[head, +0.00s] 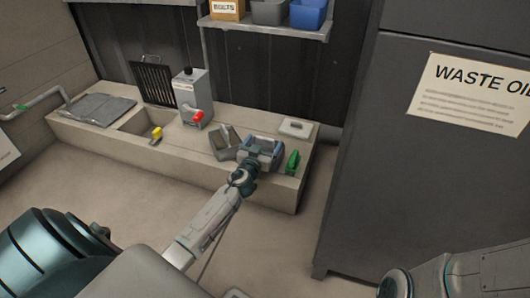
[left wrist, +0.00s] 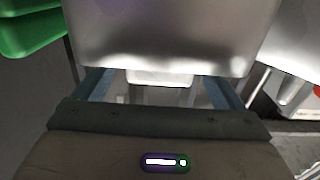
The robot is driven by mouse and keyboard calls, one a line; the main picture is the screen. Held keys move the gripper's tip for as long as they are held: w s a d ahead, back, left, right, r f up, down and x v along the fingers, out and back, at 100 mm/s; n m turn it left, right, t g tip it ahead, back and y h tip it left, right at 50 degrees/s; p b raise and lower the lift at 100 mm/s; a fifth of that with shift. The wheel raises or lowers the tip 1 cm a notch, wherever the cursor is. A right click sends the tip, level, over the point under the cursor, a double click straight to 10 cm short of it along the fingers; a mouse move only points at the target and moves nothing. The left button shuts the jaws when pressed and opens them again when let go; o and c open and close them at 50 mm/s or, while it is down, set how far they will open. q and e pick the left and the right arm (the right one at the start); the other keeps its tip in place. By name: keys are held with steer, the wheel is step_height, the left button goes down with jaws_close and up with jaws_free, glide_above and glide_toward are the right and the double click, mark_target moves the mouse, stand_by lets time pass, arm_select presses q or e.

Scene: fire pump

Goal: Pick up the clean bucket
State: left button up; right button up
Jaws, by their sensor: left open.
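My left gripper (head: 261,148) is open at the right part of the concrete bench. In the left wrist view, a smooth silver-grey bucket (left wrist: 165,35) fills the upper middle, very close, in front of or between the spread blue-grey fingers. Contact cannot be told. A second grey metal container (left wrist: 292,38) is at the right edge; in the head view, a grey container (head: 222,143) stands just left of the gripper. I cannot tell from surface marks which is clean. My gripper hides much of the nearer bucket in the head view. My right gripper is not in view.
A green container (head: 293,161) stands close right of the gripper, with a pale flat block (head: 296,128) behind. A grey box with a red handle (head: 192,97) and a yellow-handled item (head: 156,135) are further left. A dark cabinet (head: 420,170) blocks the right.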

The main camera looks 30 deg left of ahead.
arm_select(q)
steer(key=shift+x, duration=0.95)
steer(key=c, duration=1.5)
steer(key=shift+c, duration=0.2)
steer(key=shift+r, duration=0.15)
